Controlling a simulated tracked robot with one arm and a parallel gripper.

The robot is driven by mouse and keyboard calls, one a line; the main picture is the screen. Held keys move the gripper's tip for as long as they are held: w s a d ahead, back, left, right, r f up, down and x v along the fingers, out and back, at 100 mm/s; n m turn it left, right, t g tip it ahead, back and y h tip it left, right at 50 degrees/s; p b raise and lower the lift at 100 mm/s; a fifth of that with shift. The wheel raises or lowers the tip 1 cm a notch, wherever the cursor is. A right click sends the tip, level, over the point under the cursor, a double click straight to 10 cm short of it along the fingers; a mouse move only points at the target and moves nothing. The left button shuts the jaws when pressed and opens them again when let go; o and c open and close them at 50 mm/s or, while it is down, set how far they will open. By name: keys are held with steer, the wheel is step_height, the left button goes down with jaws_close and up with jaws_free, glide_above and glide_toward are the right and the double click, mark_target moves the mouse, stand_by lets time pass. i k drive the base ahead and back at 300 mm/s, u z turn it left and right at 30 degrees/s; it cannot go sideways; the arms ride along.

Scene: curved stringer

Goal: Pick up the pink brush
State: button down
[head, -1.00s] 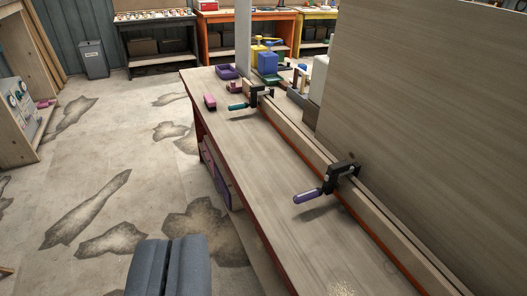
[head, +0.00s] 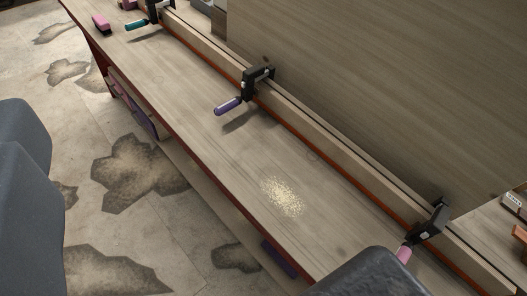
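The pink brush (head: 101,23), a small pink block with a dark underside, lies on the far left end of the wooden workbench (head: 190,90), near its left edge. It is at the top left of the head view. My gripper (head: 205,195) is open and empty. One grey finger shows at the left edge and the other at the bottom right, both close to the camera. The brush is well beyond the fingers, far along the bench, and nothing touches it.
A clamp with a teal handle (head: 135,25) is right of the brush. Clamps with a purple handle (head: 228,106) and a pink handle (head: 404,253) sit along the wooden rail. A sawdust patch (head: 282,196) lies on the bench. A large panel (head: 390,80) stands behind. Stained floor is open at left.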

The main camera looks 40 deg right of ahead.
mark_target(104, 27)
steer(key=z, duration=0.5)
steer(key=k, duration=1.25)
steer(key=u, duration=0.05)
steer(key=i, duration=0.85)
steer(key=u, duration=1.1)
steer(key=i, duration=1.3)
steer(key=u, duration=0.45)
steer(key=i, duration=1.3)
steer(key=z, duration=0.45)
steer(key=i, duration=1.25)
steer(key=z, duration=1.2)
steer(key=i, duration=0.85)
steer(key=z, duration=0.75)
